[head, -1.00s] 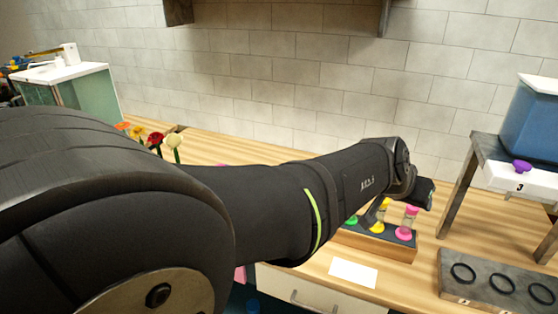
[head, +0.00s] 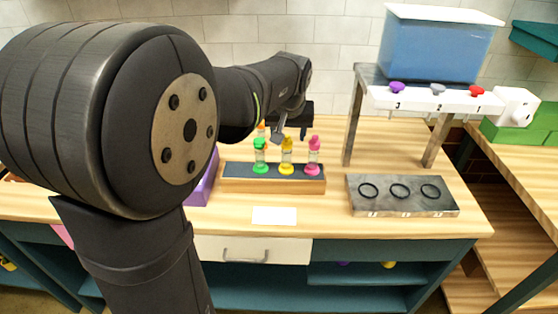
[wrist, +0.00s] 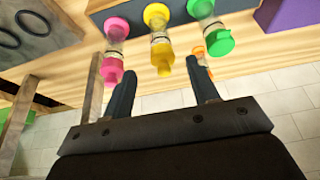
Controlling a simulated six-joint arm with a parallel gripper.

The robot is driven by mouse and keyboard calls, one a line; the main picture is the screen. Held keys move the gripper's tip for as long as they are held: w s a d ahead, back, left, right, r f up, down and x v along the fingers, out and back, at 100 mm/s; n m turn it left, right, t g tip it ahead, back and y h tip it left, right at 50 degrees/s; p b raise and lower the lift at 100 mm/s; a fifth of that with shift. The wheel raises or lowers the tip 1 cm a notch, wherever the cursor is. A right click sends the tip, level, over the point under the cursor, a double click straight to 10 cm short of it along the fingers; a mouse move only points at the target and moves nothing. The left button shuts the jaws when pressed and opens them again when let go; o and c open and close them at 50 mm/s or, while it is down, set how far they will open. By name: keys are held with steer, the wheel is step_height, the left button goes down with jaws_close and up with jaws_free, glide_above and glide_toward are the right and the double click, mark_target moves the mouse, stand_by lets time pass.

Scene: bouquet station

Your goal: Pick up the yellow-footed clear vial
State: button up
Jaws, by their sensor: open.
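The yellow-footed clear vial (head: 287,157) stands upright in the middle of a low wooden rack, with a yellow cap on top. A green-footed vial (head: 260,157) stands to its left and a pink-footed vial (head: 313,157) to its right. My gripper (head: 291,131) is behind and above the row, apart from the vials as far as I can tell. In the wrist view my gripper (wrist: 162,84) is open and empty. There the yellow-footed vial (wrist: 160,40) lines up with the gap between the fingers, beyond the tips.
The rack (head: 235,185) sits on the wooden counter. An orange-topped item (head: 261,126) is behind the green vial. A purple box (head: 203,185) is left of the rack. A grey holder with rings (head: 400,194) and a stand with a blue tank (head: 436,50) are right.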

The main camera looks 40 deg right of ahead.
mark_target(287, 144)
steer(key=x, duration=0.8)
steer(key=shift+a, duration=0.15)
jaws_close()
